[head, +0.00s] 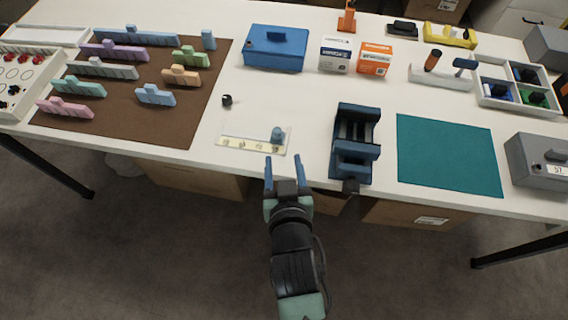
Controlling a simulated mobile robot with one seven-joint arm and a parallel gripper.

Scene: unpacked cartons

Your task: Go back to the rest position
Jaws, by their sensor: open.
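My gripper (286,172) is open and empty, its two blue fingers spread apart. It is at the front edge of the white table (300,98), pointing towards the table. The fingertips appear just below a small clear plate with a pale strip (240,144) and a small blue knob-like piece (277,135). Nothing is between the fingers. From this one view I cannot tell the gripper's height over the edge.
A dark blue vise-like device (355,145) stands close to the right of my gripper. A teal mat (447,155) lies farther right. A brown mat (150,110) with coloured pieces is at left. A blue box (276,50) stands behind. Cartons (195,180) sit under the table.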

